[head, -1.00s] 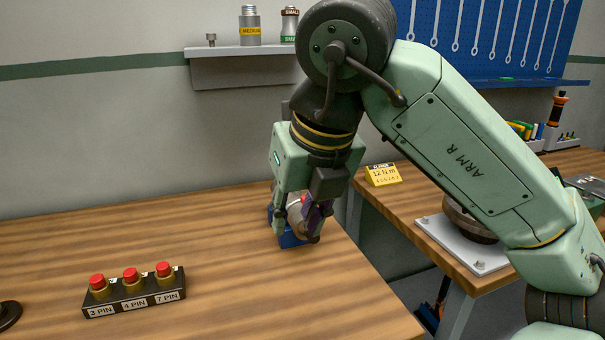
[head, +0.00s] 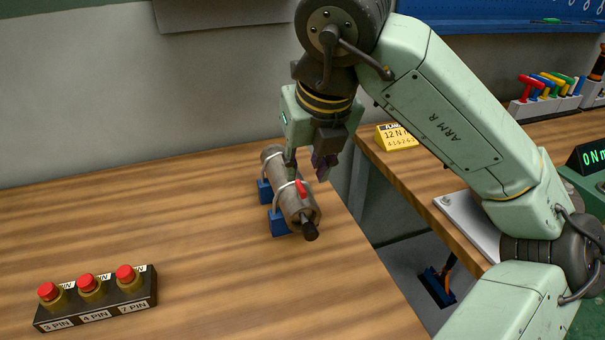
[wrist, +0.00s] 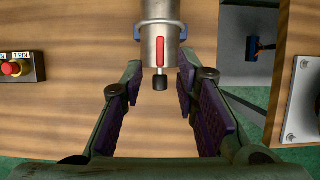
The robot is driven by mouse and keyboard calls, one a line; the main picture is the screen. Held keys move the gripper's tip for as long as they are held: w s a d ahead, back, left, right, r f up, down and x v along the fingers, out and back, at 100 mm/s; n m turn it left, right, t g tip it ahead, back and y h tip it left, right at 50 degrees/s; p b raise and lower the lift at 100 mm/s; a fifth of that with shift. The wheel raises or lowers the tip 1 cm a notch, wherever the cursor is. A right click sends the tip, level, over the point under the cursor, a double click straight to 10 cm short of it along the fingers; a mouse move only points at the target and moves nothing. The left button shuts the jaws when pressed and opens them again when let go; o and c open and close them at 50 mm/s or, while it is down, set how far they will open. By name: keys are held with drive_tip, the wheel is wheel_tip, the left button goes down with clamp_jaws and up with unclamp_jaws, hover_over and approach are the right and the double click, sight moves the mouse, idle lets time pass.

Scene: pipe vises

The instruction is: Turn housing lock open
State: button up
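The housing is a grey metal cylinder (head: 292,203) lying in blue cradles (head: 279,222) near the right edge of the wooden bench. A red lever (head: 301,189) sits on top of it. In the wrist view the red lever (wrist: 160,52) lies along the housing's length (wrist: 152,12), pointing toward the dark knob (wrist: 160,83) at its near end. My gripper (head: 307,170) hangs above the housing and hides part of it in the head view. In the wrist view my gripper (wrist: 160,90) is open, with its purple-padded fingers apart and nothing between them gripped.
A black block with red buttons (head: 95,298), labelled 3, 4 and 7 PIN, stands at the bench's front left. A gap separates this bench from the right bench, which holds a yellow sign (head: 397,137) and a white plate (head: 470,226). The bench's middle is clear.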

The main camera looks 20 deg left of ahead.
sight(301, 186)
drive_tip(key=x, duration=0.5)
drive_tip(key=shift+w+f+p, duration=0.1)
drive_tip(key=shift+f+p, duration=0.05)
drive_tip(key=shift+p, duration=0.2)
drive_tip(key=shift+c, duration=0.5)
clamp_jaws()
